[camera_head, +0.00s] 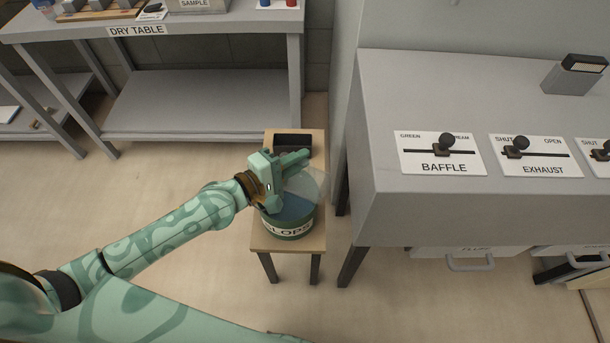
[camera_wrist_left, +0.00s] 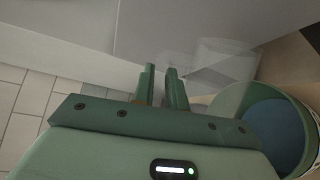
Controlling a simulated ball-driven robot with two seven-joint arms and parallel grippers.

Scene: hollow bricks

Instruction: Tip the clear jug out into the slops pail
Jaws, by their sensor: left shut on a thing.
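The slops pail (camera_head: 288,229) is a green round tub with a SLOPS label, standing on a small wooden stand. Bluish liquid (camera_wrist_left: 272,130) shows inside it in the left wrist view. My left gripper (camera_head: 293,160) is over the far side of the pail, shut on the clear jug (camera_head: 308,184). The jug is see-through and faint, above the pail in the head view. In the left wrist view the jug (camera_wrist_left: 225,62) is a pale outline beyond the fingers (camera_wrist_left: 163,80). Its exact tilt and contents are hard to tell. My right gripper is out of view.
The wooden stand (camera_head: 259,240) also holds a dark open box (camera_head: 293,142) behind the pail. A grey bench (camera_head: 480,205) with sliders is close on the right. The dry table (camera_head: 200,35) is at the back left. Open floor (camera_head: 190,175) lies left of the stand.

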